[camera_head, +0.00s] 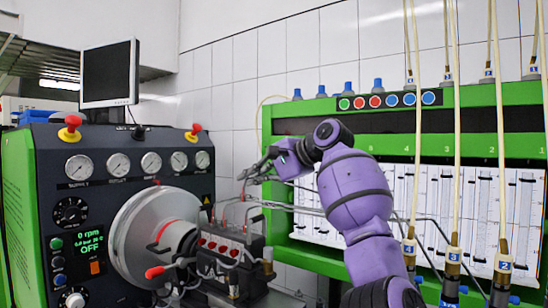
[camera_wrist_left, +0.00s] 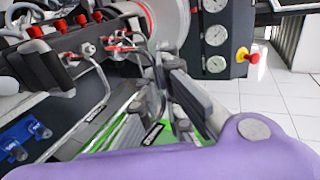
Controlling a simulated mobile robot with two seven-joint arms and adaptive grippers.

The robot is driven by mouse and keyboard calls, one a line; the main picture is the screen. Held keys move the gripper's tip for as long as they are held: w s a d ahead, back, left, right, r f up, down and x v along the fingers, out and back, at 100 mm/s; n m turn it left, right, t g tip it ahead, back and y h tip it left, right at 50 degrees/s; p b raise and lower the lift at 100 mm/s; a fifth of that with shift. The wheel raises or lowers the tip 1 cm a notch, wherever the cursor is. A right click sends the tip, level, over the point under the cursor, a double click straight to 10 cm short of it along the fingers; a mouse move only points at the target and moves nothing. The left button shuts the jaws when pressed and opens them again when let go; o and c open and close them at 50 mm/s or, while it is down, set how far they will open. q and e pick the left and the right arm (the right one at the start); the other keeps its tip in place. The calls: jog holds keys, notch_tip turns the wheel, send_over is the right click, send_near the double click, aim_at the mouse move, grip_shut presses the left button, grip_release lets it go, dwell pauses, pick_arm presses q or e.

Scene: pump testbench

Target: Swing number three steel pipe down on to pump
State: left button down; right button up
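The pump (camera_head: 225,255) is a dark block with red caps, right of the silver flywheel on the test bench. It also shows at the upper left of the left wrist view (camera_wrist_left: 60,50). Thin bent steel pipes (camera_head: 300,208) rise from the pump's top and run right; I cannot tell which is number three. My left gripper (camera_head: 258,168), on a purple arm, is above and slightly right of the pump, beside the pipes. In the left wrist view its grey fingers (camera_wrist_left: 175,100) are close to a pipe; whether they grip it is unclear. My right gripper is out of view.
The green rack (camera_head: 400,120) with measuring tubes stands behind my arm. Hoses with numbered injectors (camera_head: 454,256) hang at the right. A gauge panel (camera_head: 130,165) with red knobs and a monitor (camera_head: 109,74) are at the left. White tiled wall is behind.

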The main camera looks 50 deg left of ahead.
pick_arm(q)
jog(key=shift+h, duration=0.5)
jog(key=shift+s+a+f+b, duration=0.1)
jog(key=shift+a+f, duration=0.25)
jog(key=shift+f, duration=0.35)
jog(key=shift+s+a+f+b, duration=0.15)
jog(key=shift+a+f, duration=0.2)
jog(key=shift+f, duration=0.3)
jog(key=shift+s+a+f+b, duration=0.1)
jog(key=shift+a+f, duration=0.25)
jog(key=shift+f, duration=0.35)
jog(key=c, duration=1.9)
grip_release()
jog(key=shift+d+r, duration=0.1)
jog(key=shift+r, duration=0.05)
jog(key=v, duration=1.2)
jog(key=shift+s, duration=0.1)
